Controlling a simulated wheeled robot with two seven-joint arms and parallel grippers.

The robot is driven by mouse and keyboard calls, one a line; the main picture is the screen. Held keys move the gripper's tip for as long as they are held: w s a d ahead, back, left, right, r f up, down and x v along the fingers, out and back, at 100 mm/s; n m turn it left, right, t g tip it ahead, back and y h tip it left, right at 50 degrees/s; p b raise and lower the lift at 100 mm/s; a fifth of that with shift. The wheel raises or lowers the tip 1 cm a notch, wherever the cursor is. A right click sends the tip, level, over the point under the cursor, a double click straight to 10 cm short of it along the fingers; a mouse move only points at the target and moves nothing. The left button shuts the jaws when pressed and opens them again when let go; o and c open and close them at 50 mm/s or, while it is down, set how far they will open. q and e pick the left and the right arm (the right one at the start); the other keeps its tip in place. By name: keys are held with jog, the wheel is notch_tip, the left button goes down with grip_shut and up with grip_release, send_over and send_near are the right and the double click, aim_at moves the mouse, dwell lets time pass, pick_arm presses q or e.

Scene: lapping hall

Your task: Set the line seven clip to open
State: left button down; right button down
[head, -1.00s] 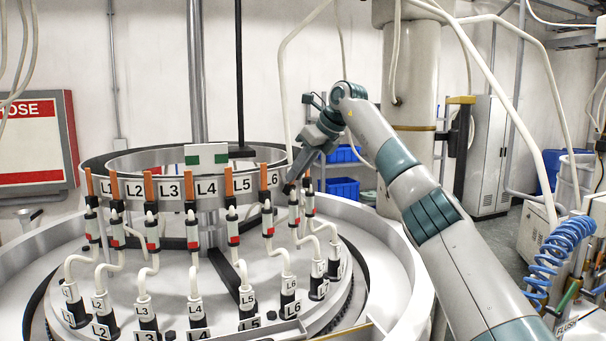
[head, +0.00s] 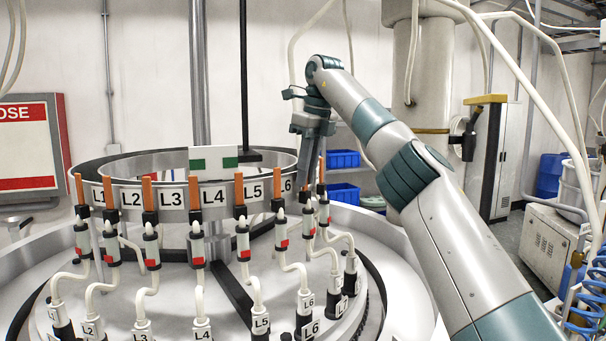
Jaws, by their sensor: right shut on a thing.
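A ring (head: 130,194) carries a row of clips, each with an orange tab on top and a white body with a red mark. The labels L1 to L6 read along the ring. The line seven clip (head: 308,221) is just right of the L6 clip (head: 281,232); its own label on the ring is hidden. My right gripper (head: 304,188) points down over it, shut on its upper part, and covers its orange tab. Whether the clip is open or shut cannot be told. My left gripper is not in view.
Another clip (head: 324,210) stands close on the right of the line seven clip. Pale hoses run from the clips down to labelled fittings on the round table (head: 235,318). Blue bins (head: 343,160) and a grey cabinet (head: 498,165) stand behind.

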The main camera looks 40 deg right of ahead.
jog(key=c, duration=1.7)
grip_release()
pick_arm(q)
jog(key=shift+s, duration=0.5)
pick_arm(e)
jog(key=shift+w, duration=0.1)
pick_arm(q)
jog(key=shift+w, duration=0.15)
